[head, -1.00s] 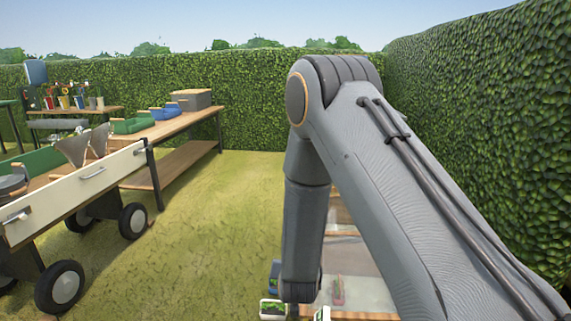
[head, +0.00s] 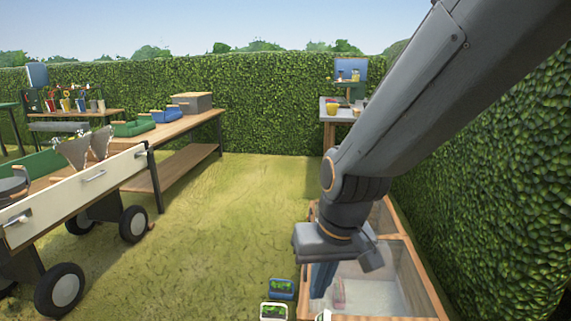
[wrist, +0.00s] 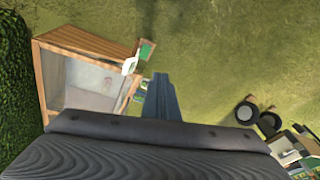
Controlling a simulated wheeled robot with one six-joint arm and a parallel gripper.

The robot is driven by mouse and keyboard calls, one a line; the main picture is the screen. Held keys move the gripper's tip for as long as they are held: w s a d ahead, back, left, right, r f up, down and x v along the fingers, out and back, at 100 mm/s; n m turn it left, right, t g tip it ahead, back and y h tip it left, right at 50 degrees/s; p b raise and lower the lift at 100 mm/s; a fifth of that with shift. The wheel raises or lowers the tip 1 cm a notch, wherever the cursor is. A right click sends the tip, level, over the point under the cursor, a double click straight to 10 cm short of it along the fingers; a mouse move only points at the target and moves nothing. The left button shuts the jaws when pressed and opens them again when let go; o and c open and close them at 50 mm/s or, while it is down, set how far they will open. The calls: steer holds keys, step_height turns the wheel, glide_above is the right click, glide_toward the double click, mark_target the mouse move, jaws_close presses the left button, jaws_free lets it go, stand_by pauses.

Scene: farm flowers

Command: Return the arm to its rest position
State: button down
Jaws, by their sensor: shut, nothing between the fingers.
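My arm comes in from the upper right of the head view and bends down at the wrist. My gripper (head: 322,280) hangs fingers down over the left side of a wooden planter box. In the wrist view my gripper (wrist: 162,95) shows as closed grey-blue fingers with nothing between them, with grass behind.
The wooden planter box (head: 425,280) stands at lower right beside the hedge (head: 520,180). Small plant trays, one blue (head: 281,289) and one white (head: 273,312), sit left of it. A wheeled cart (head: 90,185) and a long bench (head: 185,125) stand at left. Open grass (head: 220,220) lies between.

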steer(key=s+d+r+g, duration=0.2)
steer(key=s+d+r, duration=0.2)
steer(key=s, duration=0.6)
steer(key=d+r+m+h+p, duration=0.1)
steer(key=d+r+p, duration=0.8)
steer(key=p, duration=0.9)
steer(key=shift+w+m, duration=0.25)
steer(key=shift+m, duration=0.25)
stand_by(0.6)
